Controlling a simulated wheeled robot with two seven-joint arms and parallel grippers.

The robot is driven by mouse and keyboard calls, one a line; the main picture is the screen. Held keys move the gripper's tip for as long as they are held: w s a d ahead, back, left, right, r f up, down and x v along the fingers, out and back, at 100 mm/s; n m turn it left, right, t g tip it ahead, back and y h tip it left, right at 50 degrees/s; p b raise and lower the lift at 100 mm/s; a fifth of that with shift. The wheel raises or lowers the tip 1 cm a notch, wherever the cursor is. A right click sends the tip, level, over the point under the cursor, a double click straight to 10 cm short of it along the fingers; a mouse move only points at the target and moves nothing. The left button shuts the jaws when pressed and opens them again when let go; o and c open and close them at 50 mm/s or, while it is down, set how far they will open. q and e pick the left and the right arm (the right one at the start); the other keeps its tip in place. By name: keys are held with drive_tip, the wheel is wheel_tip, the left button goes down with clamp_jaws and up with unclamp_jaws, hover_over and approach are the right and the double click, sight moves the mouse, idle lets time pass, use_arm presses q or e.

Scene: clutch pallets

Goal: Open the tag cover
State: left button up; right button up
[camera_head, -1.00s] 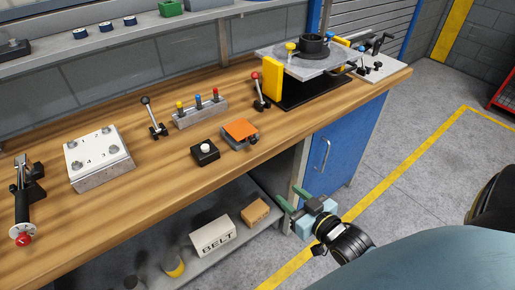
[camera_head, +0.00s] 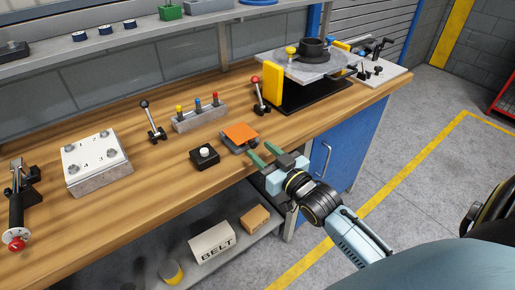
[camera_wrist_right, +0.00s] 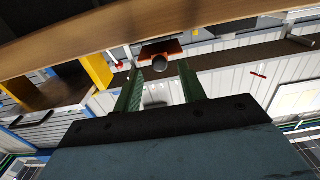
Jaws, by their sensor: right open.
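The tag cover is an orange plate (camera_head: 240,132) on top of a small grey box near the bench's front edge. It looks shut, lying over the box. The left gripper is out of view.
A black box with a white button (camera_head: 205,156) stands left of the cover. Behind are a block with coloured pegs (camera_head: 200,116) and levers (camera_head: 152,122). A fixture with a yellow block (camera_head: 272,84) stands to the right. The wooden bench edge runs below my gripper.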

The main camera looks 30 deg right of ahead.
sight(243, 135)
drive_tip(key=shift+w+a, duration=0.1)
drive_tip(key=shift+w, duration=1.2)
drive_tip(key=shift+c, duration=0.2)
clamp_jaws()
